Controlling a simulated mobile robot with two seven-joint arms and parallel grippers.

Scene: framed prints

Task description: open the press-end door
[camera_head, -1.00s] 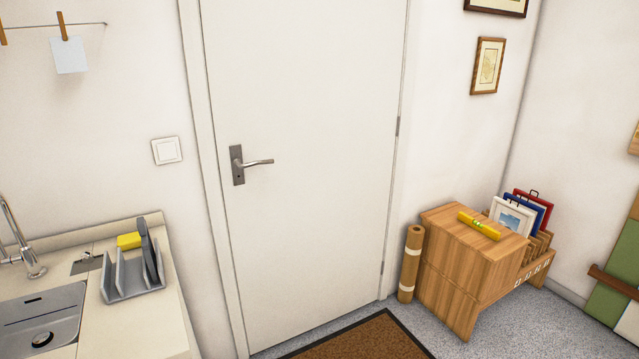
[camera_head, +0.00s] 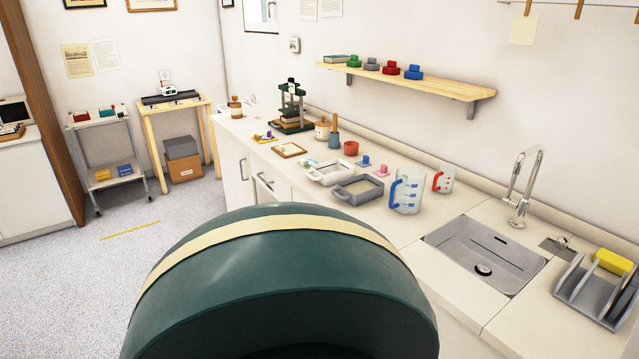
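A book-press-like dark green press (camera_head: 292,105) stands on the far part of the long counter. Below that end of the counter is a pale cabinet door (camera_head: 232,160) with an upright metal handle (camera_head: 244,169); it looks shut. A second handle (camera_head: 265,181) shows on the front just nearer to me. The lower part of the counter front is hidden by a large shape close to the camera. Neither of my grippers is in view.
The counter (camera_head: 411,254) holds trays, a measuring jug (camera_head: 405,192), a sink (camera_head: 484,256) and a grey rack (camera_head: 597,290). A wall shelf (camera_head: 430,83) hangs above. A wooden table (camera_head: 152,124) and a trolley (camera_head: 100,130) stand at the back. Floor (camera_head: 75,285) at left is clear.

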